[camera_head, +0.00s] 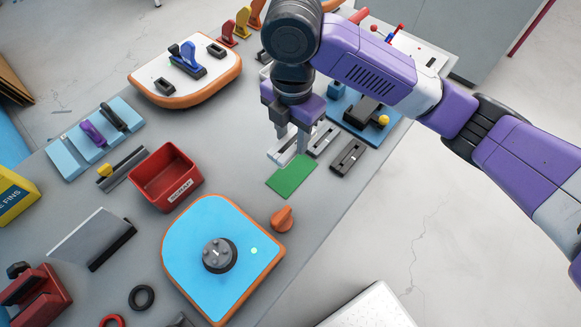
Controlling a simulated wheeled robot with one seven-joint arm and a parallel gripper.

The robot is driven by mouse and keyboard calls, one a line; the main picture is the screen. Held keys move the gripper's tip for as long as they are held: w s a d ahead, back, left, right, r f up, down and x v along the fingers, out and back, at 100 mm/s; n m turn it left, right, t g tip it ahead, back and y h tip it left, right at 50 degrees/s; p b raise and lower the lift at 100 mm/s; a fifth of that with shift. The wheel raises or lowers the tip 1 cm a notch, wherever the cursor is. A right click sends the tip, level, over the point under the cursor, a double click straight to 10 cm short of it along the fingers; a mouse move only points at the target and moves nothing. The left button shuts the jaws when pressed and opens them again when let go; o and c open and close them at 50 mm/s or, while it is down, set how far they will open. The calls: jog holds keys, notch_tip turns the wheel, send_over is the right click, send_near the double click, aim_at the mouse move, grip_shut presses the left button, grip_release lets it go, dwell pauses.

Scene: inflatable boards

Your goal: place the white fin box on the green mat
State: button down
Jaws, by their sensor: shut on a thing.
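My gripper (292,143) points down over the table, shut on the white fin box (277,155). The fingers hide part of the box. The box appears at the far edge of the green mat (292,177), and I cannot tell how high it is above the table. The green mat is a small flat rectangle that looks bare. A grey fin box (322,139) and a dark fin box (348,155) lie on the table to the right of my gripper.
A red bin (166,178) stands to the left. A blue board with an orange rim (220,255) and an orange knob-like piece (283,218) lie nearer. A white board (185,70) is at the back left. A blue tray (352,120) is to the right, near the table edge.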

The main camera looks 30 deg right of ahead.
aim_at(292, 173)
notch_tip(292, 173, down, 13)
jog(key=shift+r+p, duration=0.2)
jog(key=shift+p, duration=0.15)
jog(key=shift+f, duration=0.2)
jog(key=c, duration=0.9)
grip_release()
jog(key=shift+o, duration=0.2)
jog(key=shift+r, duration=0.1)
notch_tip(292, 173, up, 12)
jog(key=shift+r+b, duration=0.15)
jog(key=shift+b, duration=0.3)
